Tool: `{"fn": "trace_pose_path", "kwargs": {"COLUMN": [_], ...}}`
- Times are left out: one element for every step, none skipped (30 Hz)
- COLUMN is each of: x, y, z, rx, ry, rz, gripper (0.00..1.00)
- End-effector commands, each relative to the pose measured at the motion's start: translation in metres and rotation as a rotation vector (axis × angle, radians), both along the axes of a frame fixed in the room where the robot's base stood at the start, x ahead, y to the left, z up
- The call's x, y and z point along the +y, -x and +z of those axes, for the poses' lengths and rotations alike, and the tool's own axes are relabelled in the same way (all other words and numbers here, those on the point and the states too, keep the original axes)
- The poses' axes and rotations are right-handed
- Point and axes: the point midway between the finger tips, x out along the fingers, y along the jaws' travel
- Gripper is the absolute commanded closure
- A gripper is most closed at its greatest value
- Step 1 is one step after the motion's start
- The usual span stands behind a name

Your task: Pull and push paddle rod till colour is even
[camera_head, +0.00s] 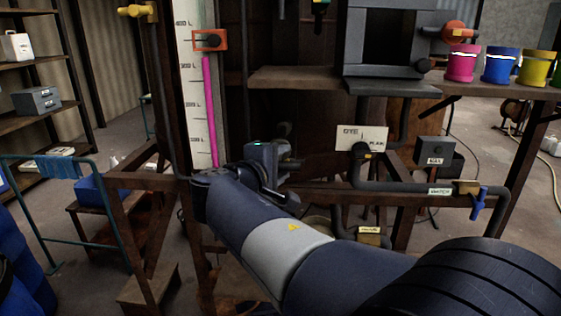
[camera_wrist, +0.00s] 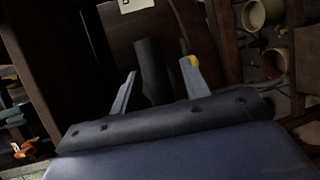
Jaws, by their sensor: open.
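My gripper (camera_head: 286,152) is in front of the dark framework in the head view, partly hidden by my own wrist. In the wrist view my gripper (camera_wrist: 158,67) is open, with its two pale fingers apart. A dark cylindrical bar (camera_wrist: 148,68) shows between or just beyond the fingers. I cannot tell whether it is the paddle rod, or whether a finger touches it. A tall white scale with a magenta column (camera_head: 209,110) stands left of my gripper. The vat's contents are not clearly visible, so I cannot judge how even the colour is.
A pink pot (camera_head: 461,64), a blue pot (camera_head: 501,66) and a yellow pot (camera_head: 536,69) stand on the right shelf. A pipe carries a blue-handled tap (camera_head: 478,203). A white sign (camera_head: 362,138) hangs behind. Brown beams surround my arm; a teal rail (camera_head: 75,235) stands left.

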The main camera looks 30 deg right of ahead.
Motion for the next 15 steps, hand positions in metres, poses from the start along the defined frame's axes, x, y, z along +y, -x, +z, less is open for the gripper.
{"fn": "trace_pose_path", "kwargs": {"x": [-0.0003, -0.0003, -0.0002, -0.0002, -0.0001, -0.0001, 0.0, 0.0, 0.0, 0.0, 0.0001, 0.0, 0.0001, 0.0001, 0.0001], "y": [-0.0002, -0.0002, -0.0002, -0.0002, -0.0002, -0.0002, -0.0001, -0.0001, -0.0001, -0.0001, -0.0001, 0.0, -0.0001, -0.0001, -0.0001], "z": [-0.0002, -0.0002, -0.0002, -0.0003, -0.0002, -0.0002, -0.0002, -0.0002, -0.0001, -0.0001, -0.0001, -0.0001, -0.0001, -0.0001, -0.0002], "rx": [0.0, 0.0, 0.0, 0.0, 0.0, 0.0, 0.0, 0.0, 0.0, 0.0, 0.0, 0.0, 0.0, 0.0, 0.0], "ry": [0.0, 0.0, 0.0, 0.0, 0.0, 0.0, 0.0, 0.0, 0.0, 0.0, 0.0, 0.0, 0.0, 0.0, 0.0], "rz": [0.0, 0.0, 0.0, 0.0, 0.0, 0.0, 0.0, 0.0, 0.0, 0.0, 0.0, 0.0, 0.0, 0.0, 0.0], "gripper": [0.56, 0.56, 0.56, 0.56, 0.56, 0.56, 0.59, 0.61, 0.65, 0.67, 0.69, 0.73, 0.75, 0.78, 0.81]}}
